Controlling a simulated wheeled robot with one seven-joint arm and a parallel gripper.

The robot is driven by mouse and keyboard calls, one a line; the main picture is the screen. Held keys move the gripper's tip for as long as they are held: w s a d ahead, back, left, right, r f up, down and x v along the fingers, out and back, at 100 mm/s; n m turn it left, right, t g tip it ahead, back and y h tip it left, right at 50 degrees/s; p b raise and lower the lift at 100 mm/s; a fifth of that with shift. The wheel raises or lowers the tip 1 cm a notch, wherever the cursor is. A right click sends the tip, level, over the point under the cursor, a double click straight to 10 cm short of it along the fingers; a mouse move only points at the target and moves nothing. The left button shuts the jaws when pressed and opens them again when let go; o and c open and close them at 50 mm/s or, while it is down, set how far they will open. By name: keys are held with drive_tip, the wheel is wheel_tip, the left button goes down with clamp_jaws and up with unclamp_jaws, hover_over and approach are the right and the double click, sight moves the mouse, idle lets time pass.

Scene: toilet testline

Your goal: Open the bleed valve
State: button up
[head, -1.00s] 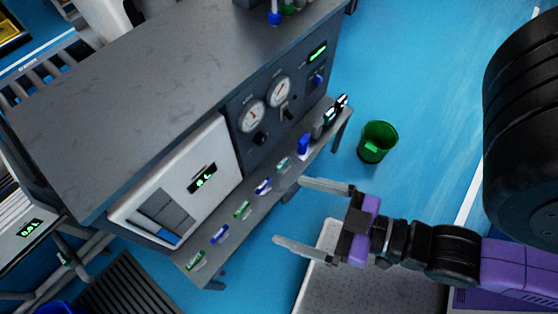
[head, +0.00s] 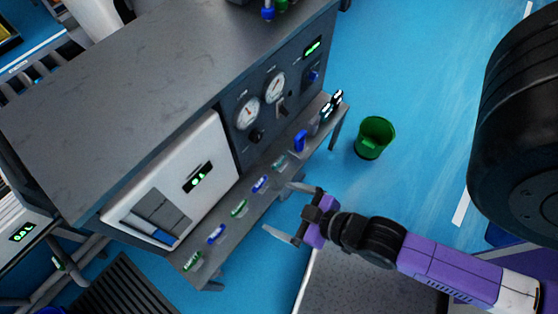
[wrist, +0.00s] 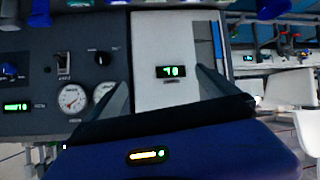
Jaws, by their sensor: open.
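The dark control panel (head: 286,92) on the bench front carries two round gauges, a black knob (head: 256,136), a small lever (head: 284,112) and a blue knob (head: 314,76). No readable label shows which one is the bleed valve. In the wrist view the black knob (wrist: 103,58), lever (wrist: 64,66) and blue knob (wrist: 10,70) lie left of the fingers. My gripper (head: 278,207) is open and empty, in front of the lower shelf and apart from the panel. In the wrist view my gripper (wrist: 160,78) faces the white box with the display.
The white box (head: 208,152) adjoins the panel. A narrow shelf (head: 232,227) with several small green, blue and white items juts out below, between my gripper and the panel. A green bin (head: 374,138) stands on the blue floor to the right, with free floor around it.

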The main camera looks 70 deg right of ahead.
drive_tip(key=w+d+f+g+h+b, duration=0.1)
drive_tip(key=w+d+f+g, duration=0.15)
drive_tip(key=f, duration=0.35)
drive_tip(key=w+d+f+g, duration=0.1)
drive_tip(key=w+d+f, duration=0.15)
drive_tip(key=f, duration=0.35)
drive_tip(key=m+g+y+b, duration=0.3)
drive_tip(key=g+b, duration=0.1)
drive_tip(key=g, duration=0.4)
hover_over(279, 160)
wheel_tip(279, 160, down, 9)
drive_tip(key=shift+a+r, duration=0.1)
drive_tip(key=shift+r, duration=0.05)
wheel_tip(279, 160, down, 8)
drive_tip(key=shift+r+b, duration=0.2)
drive_tip(key=shift+b, duration=1)
drive_tip(key=c, duration=1.4)
